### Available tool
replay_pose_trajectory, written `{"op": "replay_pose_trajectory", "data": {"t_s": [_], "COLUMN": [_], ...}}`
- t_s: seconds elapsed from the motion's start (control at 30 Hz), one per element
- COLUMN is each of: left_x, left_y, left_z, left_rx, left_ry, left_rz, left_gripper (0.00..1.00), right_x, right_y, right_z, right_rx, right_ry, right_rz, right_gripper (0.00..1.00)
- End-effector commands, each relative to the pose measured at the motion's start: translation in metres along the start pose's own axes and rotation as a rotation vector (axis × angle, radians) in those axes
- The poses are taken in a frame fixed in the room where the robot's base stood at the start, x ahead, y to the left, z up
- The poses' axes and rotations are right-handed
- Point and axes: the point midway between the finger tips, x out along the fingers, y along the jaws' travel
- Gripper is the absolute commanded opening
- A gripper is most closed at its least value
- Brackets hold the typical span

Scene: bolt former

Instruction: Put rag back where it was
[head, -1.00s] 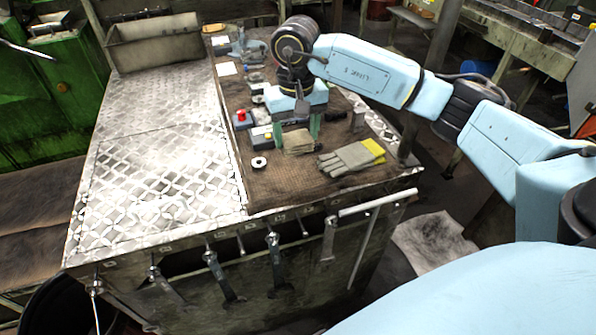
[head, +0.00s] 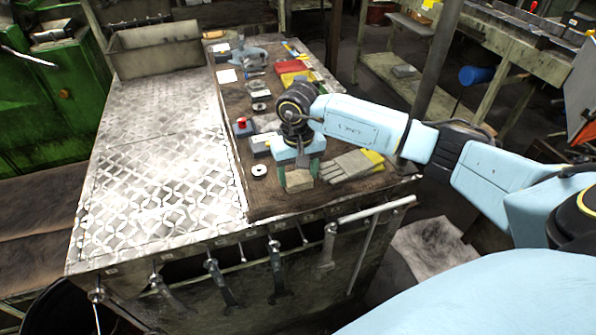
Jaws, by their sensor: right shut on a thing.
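The rag (head: 298,181) is a small beige folded cloth near the front of the brown mat on the workbench. My right gripper (head: 297,166) points down from above and is shut on it. The rag's upper part is hidden by the gripper, and I cannot tell whether it touches the mat (head: 262,205). My left gripper is not in view.
Grey gloves with yellow cuffs (head: 345,167) lie just right of the rag. A white ring (head: 259,170) lies to its left, with a red-button box (head: 243,127) behind. A vise (head: 247,55) and metal bin (head: 155,48) stand farther back.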

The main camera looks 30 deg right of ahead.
Motion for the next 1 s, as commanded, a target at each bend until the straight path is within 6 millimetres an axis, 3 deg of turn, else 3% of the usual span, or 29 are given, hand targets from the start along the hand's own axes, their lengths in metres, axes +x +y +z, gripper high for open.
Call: {"op": "replay_pose_trajectory", "data": {"t_s": [0.17,0.2,0.23,0.63,1.0], "left_x": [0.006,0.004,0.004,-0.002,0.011], "left_y": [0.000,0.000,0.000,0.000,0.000], "left_z": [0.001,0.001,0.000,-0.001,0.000], "left_rx": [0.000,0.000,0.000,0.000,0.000], "left_ry": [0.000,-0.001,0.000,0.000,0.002], "left_rz": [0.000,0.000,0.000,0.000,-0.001], "left_gripper": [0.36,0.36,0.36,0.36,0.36], "right_x": [0.005,0.004,0.003,-0.003,-0.078], "right_y": [0.000,0.000,0.000,0.000,0.000], "right_z": [0.000,0.000,0.000,0.000,-0.001], "right_rx": [0.000,0.000,0.000,0.000,-0.001], "right_ry": [0.000,-0.001,-0.001,0.000,0.005], "right_rz": [0.000,0.000,0.000,0.000,0.000], "right_gripper": [0.40,0.66,0.70,0.70,0.70]}}
